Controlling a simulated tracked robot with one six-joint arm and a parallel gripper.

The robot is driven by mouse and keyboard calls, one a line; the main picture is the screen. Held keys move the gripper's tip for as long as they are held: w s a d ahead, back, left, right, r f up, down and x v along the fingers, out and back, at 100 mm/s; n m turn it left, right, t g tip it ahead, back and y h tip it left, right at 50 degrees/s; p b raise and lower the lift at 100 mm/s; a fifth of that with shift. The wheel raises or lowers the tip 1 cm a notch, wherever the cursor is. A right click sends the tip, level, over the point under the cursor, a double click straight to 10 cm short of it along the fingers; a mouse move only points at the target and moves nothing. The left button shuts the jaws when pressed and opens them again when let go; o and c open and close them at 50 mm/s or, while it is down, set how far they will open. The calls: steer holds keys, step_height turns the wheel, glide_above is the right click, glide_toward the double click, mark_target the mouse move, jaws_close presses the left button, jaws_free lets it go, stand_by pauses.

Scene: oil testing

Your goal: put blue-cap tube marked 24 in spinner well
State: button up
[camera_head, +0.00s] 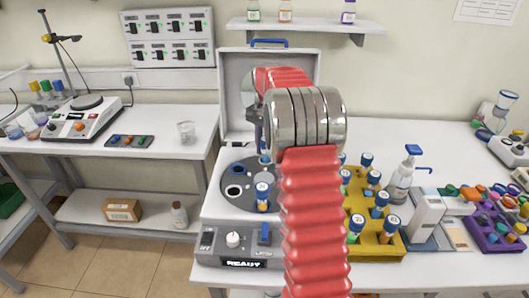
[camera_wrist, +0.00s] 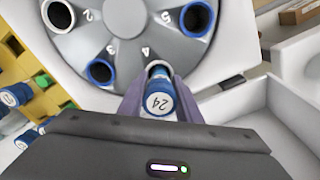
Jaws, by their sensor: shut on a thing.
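The blue-cap tube marked 24 (camera_wrist: 159,103) is between the two fingers of my gripper (camera_wrist: 158,84), which is shut on it. The spinner (camera_wrist: 125,18) is a grey disc with numbered wells. The tube's far end is at the disc's rim, close to the number 4; I cannot tell whether it is inside a well or just above one. Empty wells show nearby, one with a blue ring (camera_wrist: 101,71). In the head view the spinner (camera_head: 238,203) holds another blue-cap tube (camera_head: 262,192) at its front.
The spinner's raised lid (camera_head: 235,100) stands behind the disc. A yellow rack (camera_head: 387,248) with several blue-cap tubes is close on the right, also at the left of the wrist view (camera_wrist: 45,103). A pump bottle (camera_head: 400,183) and a purple rack (camera_head: 485,233) stand farther right.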

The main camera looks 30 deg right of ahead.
steer(key=shift+f, duration=0.55)
steer(key=o, duration=1.2)
steer(key=shift+r, duration=0.1)
step_height(320, 180, up, 11)
steer(key=shift+r, duration=0.45)
